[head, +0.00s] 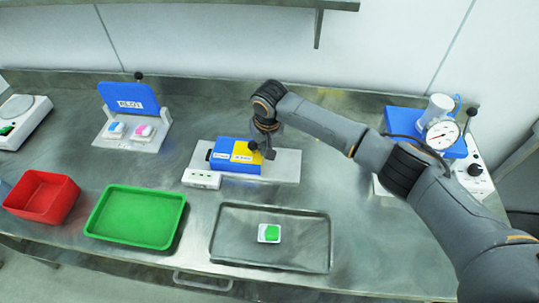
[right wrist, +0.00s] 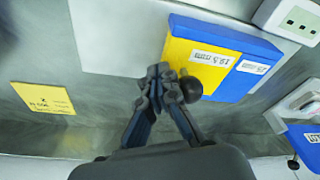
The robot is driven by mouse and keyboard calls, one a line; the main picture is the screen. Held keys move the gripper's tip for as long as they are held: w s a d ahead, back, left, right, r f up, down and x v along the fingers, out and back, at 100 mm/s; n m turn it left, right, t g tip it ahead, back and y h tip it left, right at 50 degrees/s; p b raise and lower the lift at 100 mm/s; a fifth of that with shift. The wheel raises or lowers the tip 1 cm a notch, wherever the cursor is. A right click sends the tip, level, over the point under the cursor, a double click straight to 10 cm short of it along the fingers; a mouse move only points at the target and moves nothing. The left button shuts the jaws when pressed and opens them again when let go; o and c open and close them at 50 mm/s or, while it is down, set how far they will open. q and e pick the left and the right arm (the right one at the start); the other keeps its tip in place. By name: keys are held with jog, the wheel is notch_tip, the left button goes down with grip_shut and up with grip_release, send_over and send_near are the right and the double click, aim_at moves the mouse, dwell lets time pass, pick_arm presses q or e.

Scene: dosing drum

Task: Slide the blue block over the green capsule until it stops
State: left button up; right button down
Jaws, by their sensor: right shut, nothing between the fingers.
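The blue block (head: 223,156) has a yellow labelled end and lies on a flat metal plate (head: 284,166) mid-table. In the right wrist view the blue block (right wrist: 242,85) shows its yellow part toward my gripper. A black ball knob (right wrist: 190,89) sits by the yellow end. My right gripper (head: 266,143) is shut and empty at that end; in the right wrist view its fingertips (right wrist: 161,76) are beside the knob, contact unclear. A small green piece on a white base (head: 270,233) lies in the grey tray; I see no green capsule at the block. My left gripper is not in view.
A grey tray (head: 225,255), green tray (head: 105,228) and red bin (head: 20,204) line the front. A white box (head: 201,179) adjoins the plate. A blue panel stand (head: 128,97) is back left; a gauge device (head: 441,133) is right, behind my arm.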

jog(key=shift+w+a+b, duration=0.2)
jog(key=shift+a, duration=0.55)
jog(key=shift+w+a+b, duration=0.15)
jog(key=shift+a+b, duration=0.05)
jog(key=shift+a, duration=0.5)
jog(key=shift+s+d+r+p, duration=0.15)
jog(key=shift+d+p, duration=0.25)
jog(key=shift+p, duration=0.25)
jog(key=shift+d+p, duration=0.3)
jog(key=shift+d, duration=0.1)
notch_tip(320, 180, up, 8)
jog(key=p, duration=0.8)
jog(key=shift+s+f, duration=0.1)
jog(key=shift+f, duration=0.1)
